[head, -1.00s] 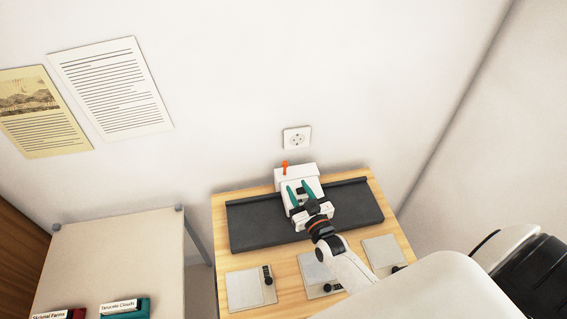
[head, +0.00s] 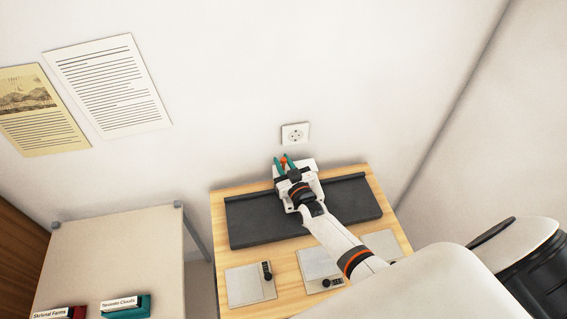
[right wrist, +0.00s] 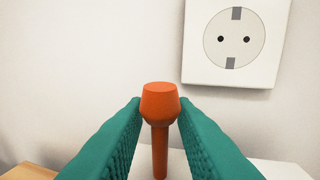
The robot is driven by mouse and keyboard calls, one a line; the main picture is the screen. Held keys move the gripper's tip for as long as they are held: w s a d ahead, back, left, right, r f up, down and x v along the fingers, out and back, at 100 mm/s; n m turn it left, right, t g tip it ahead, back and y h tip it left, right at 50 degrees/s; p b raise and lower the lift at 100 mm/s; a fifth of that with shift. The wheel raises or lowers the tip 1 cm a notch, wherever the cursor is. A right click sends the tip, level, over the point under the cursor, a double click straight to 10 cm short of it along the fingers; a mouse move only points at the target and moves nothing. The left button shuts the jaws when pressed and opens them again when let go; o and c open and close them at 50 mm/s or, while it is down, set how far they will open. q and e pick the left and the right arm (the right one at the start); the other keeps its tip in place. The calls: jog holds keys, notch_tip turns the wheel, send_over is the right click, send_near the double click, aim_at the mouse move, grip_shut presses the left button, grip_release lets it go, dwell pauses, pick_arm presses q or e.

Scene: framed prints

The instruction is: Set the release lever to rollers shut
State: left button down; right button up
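The release lever (head: 284,160) is a small orange knob on a stem at the back of the white machine (head: 311,166). In the right wrist view the orange lever (right wrist: 160,122) stands upright between the two teal fingers of my right gripper (right wrist: 160,112). The fingers are open, with a narrow gap showing on each side of the stem. In the head view my right gripper (head: 284,165) is over the white machine, its fingertips at the lever. The gripper and wrist hide much of the machine. My left gripper is not in view.
The machine stands on a dark grey bed (head: 255,222) on a wooden table (head: 219,200). A wall socket (head: 295,133) is just behind the lever. A beige table (head: 120,250) stands at the left.

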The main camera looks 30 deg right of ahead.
grip_shut()
jog(key=shift+w+r+g+p, duration=0.2)
jog(key=shift+r+g+p, duration=0.25)
jog(key=shift+p, duration=0.65)
jog(key=shift+f+g, duration=0.25)
jog(key=shift+f, duration=0.2)
jog(key=shift+o, duration=1.8)
grip_release()
jog(key=s, duration=0.4)
jog(key=s+r, duration=0.1)
jog(key=s, duration=0.6)
jog(key=shift+s+a+r, duration=0.25)
jog(key=shift+s+r, duration=0.05)
jog(key=shift+s, duration=0.1)
